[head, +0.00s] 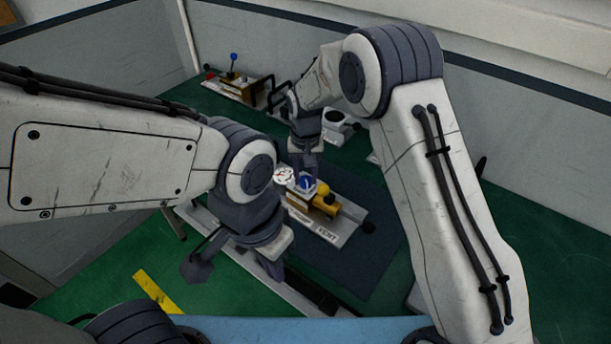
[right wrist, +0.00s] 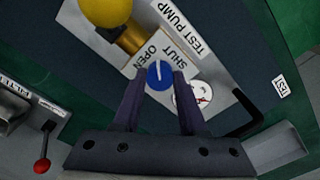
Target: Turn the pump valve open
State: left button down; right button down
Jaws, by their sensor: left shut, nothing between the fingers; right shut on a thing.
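The test pump's white plate (head: 328,232) lies on a dark mat, with a yellow ball and brass body on it. It also shows in the right wrist view (right wrist: 202,32). The pump valve is a round blue knob (right wrist: 159,74) with a white pointer line, beside the words OPEN and SHUT. The line points roughly between the two words. The knob also shows in the head view (head: 306,183). My right gripper (right wrist: 157,78) is shut on the knob from above, one finger on each side. My left gripper (head: 274,268) is shut and empty, lower left of the pump.
A white gauge dial (right wrist: 190,97) with red marks sits right beside the knob. A block with a blue-ball lever (head: 232,70) stands at the back left. A red-ball lever (right wrist: 42,165) shows at left in the wrist view. A yellow strip (head: 158,292) lies on the green table.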

aim_at(305, 179)
jog(key=n, duration=0.3)
jog(key=shift+r+n, duration=0.1)
jog(key=shift+n, duration=2.1)
jog(key=shift+c, duration=2.3)
grip_release()
notch_tip(305, 179, up, 10)
jog(key=b, duration=0.2)
jog(key=shift+r, duration=0.2)
